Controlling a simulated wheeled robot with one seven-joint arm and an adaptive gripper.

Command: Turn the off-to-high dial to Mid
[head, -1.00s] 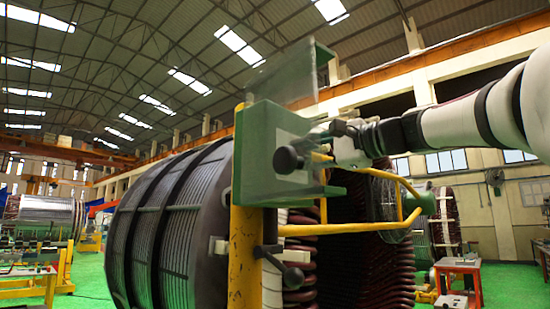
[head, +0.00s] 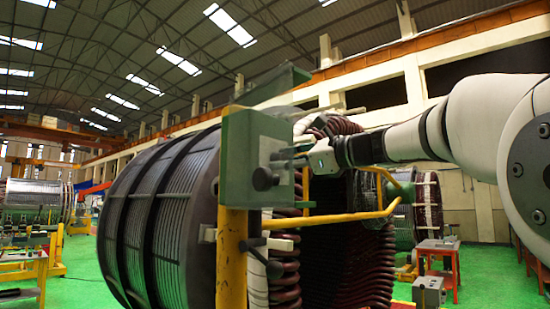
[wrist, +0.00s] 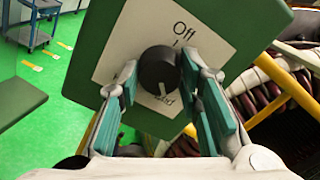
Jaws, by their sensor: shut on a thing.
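The dial (wrist: 158,70) is a round black knob on a white label plate (wrist: 118,62) fixed to a green control box (head: 236,145). In the wrist view, the word "Off" shows above the knob, upper right. A white mark on the knob's lower edge points down toward a second word that is partly hidden and hard to read. My gripper (wrist: 160,66) has its teal fingers on either side of the knob, shut on it. In the head view, my gripper (head: 296,157) reaches the box from the right; the dial's face is not clear there.
A black ball-shaped knob (head: 263,179) sticks out low on the box. A yellow post (head: 232,260) and yellow rail (head: 325,219) stand close under my arm. The large wound stator (head: 155,215) is behind. Green floor (head: 75,280) is open at lower left.

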